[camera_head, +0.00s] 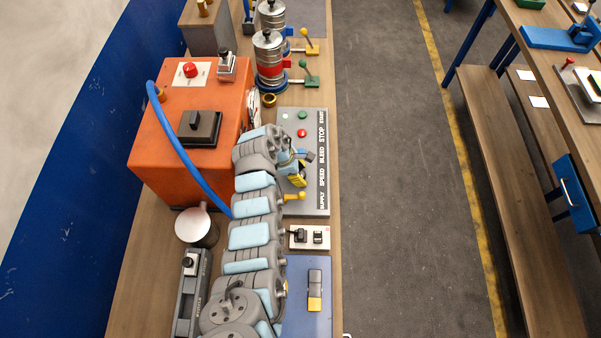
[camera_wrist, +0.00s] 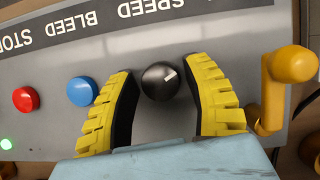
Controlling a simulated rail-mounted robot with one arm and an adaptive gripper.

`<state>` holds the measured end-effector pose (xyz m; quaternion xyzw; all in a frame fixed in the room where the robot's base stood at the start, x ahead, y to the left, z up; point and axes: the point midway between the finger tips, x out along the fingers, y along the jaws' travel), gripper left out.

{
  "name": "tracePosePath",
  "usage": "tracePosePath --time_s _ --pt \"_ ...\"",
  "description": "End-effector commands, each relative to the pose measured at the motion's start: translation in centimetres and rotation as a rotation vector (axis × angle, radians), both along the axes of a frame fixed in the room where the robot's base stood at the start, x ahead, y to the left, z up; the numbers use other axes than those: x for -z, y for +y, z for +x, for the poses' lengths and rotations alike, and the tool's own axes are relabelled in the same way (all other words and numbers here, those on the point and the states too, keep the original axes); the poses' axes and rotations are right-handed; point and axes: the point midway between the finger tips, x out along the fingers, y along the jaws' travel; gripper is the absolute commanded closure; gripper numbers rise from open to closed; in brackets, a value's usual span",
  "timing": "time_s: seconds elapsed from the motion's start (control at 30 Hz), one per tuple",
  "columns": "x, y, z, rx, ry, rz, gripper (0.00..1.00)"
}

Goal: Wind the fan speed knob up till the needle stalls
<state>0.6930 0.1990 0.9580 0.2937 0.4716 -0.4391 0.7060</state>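The fan speed knob (camera_wrist: 160,81) is a round black knob with a white pointer mark, on a grey control panel (camera_wrist: 222,48) under the word SPEED. In the wrist view it sits between the two yellow fingers of my gripper (camera_wrist: 161,92). The fingers are open, with a gap on each side of the knob. In the head view my gripper (camera_head: 300,172) is over the panel (camera_head: 315,190), and the knob is hidden there. A pale gauge face (camera_head: 253,108) shows partly at the orange box's side; its needle cannot be made out.
Beside the knob are a blue button (camera_wrist: 82,91), a red button (camera_wrist: 26,99) and a yellow lever (camera_wrist: 284,85). An orange box (camera_head: 165,145) with a blue hose (camera_head: 183,155) stands left of my arm. Stacked metal cylinders (camera_head: 268,60) stand behind the panel.

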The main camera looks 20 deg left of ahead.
Motion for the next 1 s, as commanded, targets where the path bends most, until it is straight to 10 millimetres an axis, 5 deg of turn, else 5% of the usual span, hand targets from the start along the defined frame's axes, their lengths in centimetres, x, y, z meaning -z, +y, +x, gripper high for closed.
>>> tracePosePath --time_s 0.03,0.17,0.67,1.0 --pt "-0.01 0.00 0.00 0.000 0.000 0.000 0.67" --pt "0.01 -0.01 -0.01 0.000 0.000 0.000 0.99" --pt "0.28 0.08 -0.01 0.053 0.001 0.002 1.00" --pt "0.51 0.08 0.16 0.299 -0.001 0.004 1.00"
